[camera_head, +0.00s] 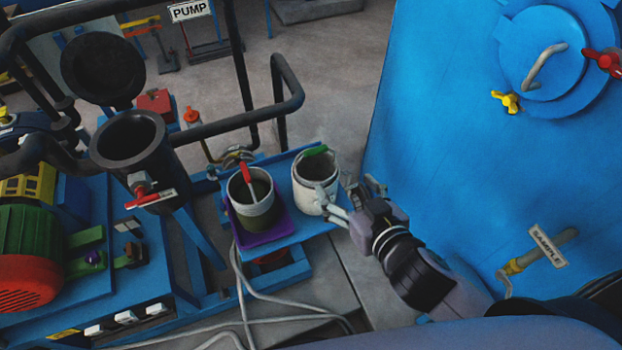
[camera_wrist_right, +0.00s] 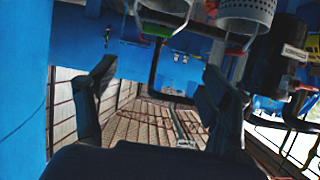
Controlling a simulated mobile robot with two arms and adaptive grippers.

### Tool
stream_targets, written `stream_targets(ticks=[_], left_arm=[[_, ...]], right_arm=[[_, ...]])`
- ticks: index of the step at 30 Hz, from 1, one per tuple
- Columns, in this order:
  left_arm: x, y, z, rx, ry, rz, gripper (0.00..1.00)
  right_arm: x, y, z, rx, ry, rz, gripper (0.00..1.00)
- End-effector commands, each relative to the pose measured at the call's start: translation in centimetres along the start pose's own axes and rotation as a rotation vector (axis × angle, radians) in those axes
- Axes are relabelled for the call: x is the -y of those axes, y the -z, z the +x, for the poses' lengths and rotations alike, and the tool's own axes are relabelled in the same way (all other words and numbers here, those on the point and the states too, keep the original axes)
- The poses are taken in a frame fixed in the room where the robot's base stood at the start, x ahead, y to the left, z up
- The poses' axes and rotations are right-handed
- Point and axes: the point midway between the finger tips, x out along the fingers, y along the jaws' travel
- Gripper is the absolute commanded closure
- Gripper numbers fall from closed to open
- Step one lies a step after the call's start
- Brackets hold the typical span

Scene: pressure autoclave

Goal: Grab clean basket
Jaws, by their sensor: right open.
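The white basket with the green handle (camera_head: 316,176) stands on a blue shelf (camera_head: 300,226) and looks clean. A second basket with a red handle (camera_head: 252,206) and a dark inside stands on a purple mat (camera_head: 276,234) to its left. My right gripper (camera_head: 347,203) is open and empty, close to the right side of the green-handled basket; I cannot tell if it touches. In the wrist view the green-handled basket (camera_wrist_right: 168,7) and the red-handled basket (camera_wrist_right: 247,14) show at the top edge, beyond the open fingers. My left gripper is not in view.
A large blue vessel wall (camera_head: 440,120) rises right of the shelf. An open black cylinder (camera_head: 130,150) with a red-handled valve stands at left, and a black pipe rail (camera_head: 250,118) runs behind the shelf. Pale hoses (camera_head: 255,300) lie on the floor in front.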

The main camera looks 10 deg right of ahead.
Motion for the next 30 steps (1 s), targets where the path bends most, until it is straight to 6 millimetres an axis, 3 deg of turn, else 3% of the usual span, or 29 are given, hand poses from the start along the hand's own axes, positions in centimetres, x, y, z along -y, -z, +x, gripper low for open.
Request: stream_targets(ticks=[12,23,30], left_arm=[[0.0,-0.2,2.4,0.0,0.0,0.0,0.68],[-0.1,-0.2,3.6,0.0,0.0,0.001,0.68],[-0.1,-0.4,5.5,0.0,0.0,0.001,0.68]], right_arm=[[-0.1,-0.1,8.2,-0.004,-0.001,-0.002,0.27],[-0.2,-0.1,11.2,-0.003,0.0,-0.003,0.27],[-0.5,-0.3,14.6,-0.004,0.0,-0.003,0.27]])
